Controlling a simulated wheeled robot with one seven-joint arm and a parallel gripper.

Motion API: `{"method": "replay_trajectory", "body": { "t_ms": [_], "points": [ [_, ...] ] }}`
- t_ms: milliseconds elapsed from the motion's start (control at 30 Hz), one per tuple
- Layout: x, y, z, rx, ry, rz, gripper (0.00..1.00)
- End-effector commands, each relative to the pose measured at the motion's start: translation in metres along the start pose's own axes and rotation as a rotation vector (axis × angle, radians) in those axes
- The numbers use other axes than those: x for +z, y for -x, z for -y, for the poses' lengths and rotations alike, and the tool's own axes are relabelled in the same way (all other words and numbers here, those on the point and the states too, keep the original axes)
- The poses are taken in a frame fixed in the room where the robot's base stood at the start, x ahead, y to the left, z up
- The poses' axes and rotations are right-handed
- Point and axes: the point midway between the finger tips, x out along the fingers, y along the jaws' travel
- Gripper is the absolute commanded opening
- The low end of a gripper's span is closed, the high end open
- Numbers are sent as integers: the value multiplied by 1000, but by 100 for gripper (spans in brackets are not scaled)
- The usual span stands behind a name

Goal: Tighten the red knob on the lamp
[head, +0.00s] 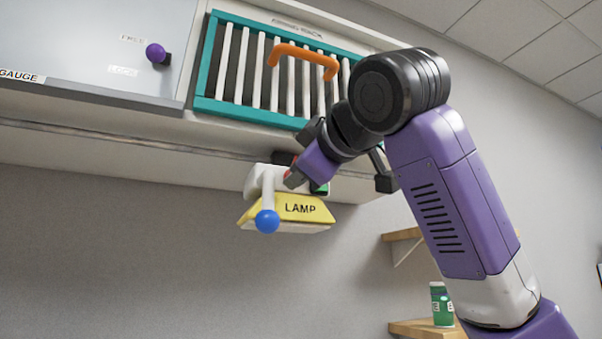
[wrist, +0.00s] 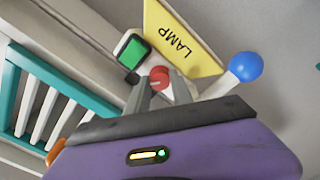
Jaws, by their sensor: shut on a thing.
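The lamp (head: 287,209) is a yellow unit labelled LAMP under the overhanging cabinet. It has a white arm with a blue ball (head: 267,221) at its end. In the wrist view the lamp (wrist: 180,42) is at the top, with the blue ball (wrist: 245,67) to its right. The red knob (wrist: 159,77) shows between my gripper's two grey fingers. My gripper (wrist: 160,88) is shut on the red knob. In the head view my gripper (head: 296,178) reaches the lamp from the right and hides most of the knob.
A green display (wrist: 133,52) sits beside the knob. Above are a teal-framed rack (head: 209,70) with an orange handle (head: 303,54), and a panel with a purple knob (head: 156,53). A green-labelled can (head: 441,305) stands on a wooden shelf (head: 420,328) at the lower right. Space below the lamp is clear.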

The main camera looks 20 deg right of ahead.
Motion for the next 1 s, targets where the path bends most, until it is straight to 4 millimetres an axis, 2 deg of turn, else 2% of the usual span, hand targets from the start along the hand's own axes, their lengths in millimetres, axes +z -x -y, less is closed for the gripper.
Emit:
{"method": "replay_trajectory", "body": {
  "t_ms": [600, 1000],
  "points": [
    [0, 0, 3, -7, -583, 3, 0],
    [0, 0, 2, -4, -860, 5, 0]
  ]
}}
